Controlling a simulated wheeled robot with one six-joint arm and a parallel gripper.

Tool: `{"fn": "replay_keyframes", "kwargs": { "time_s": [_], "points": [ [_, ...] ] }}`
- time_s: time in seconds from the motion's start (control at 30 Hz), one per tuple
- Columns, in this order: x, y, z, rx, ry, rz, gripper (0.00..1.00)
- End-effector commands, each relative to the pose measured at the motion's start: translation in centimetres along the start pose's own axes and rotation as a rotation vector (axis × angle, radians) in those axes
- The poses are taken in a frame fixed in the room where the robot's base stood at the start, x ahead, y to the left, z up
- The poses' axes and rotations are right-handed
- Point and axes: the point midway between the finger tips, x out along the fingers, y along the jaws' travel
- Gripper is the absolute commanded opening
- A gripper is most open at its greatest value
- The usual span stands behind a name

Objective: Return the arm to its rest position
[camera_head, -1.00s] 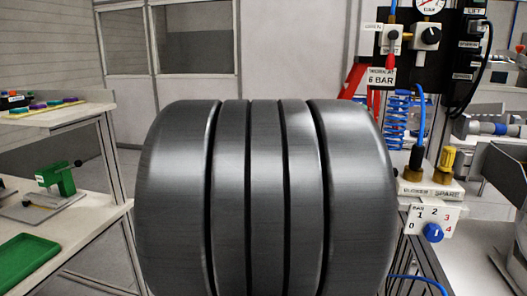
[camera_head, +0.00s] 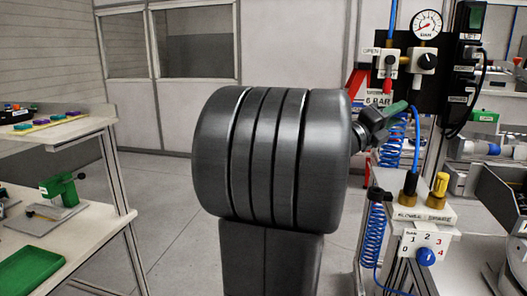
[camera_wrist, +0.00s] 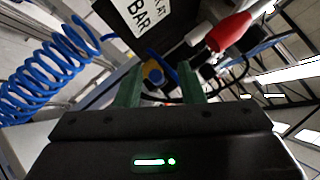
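My arm fills the middle of the head view as a large dark grooved cylinder with a dark column under it. My gripper (camera_head: 398,108) shows small behind its right side, in front of the panel's lower edge, with green at its tip. In the wrist view my gripper (camera_wrist: 157,72) has two green fingers standing apart. No held object shows between them; a blue and yellow part shows in the gap, seemingly behind.
A black panel (camera_head: 402,75) with a pressure gauge (camera_head: 427,24) stands right. Blue coiled hoses (camera_head: 373,237) hang below, beside a dial box (camera_head: 424,246). At left are a bench (camera_head: 75,232) with a green press (camera_head: 62,187) and green tray (camera_head: 32,268). Floor between is clear.

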Motion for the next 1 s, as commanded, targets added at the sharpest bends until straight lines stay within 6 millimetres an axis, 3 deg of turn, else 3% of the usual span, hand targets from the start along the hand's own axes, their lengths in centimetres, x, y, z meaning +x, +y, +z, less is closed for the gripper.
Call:
{"fn": "replay_keyframes", "kwargs": {
  "time_s": [1.0],
  "points": [
    [0.66,-1.42,0.71,0.163,0.164,0.184,0.35]
  ]
}}
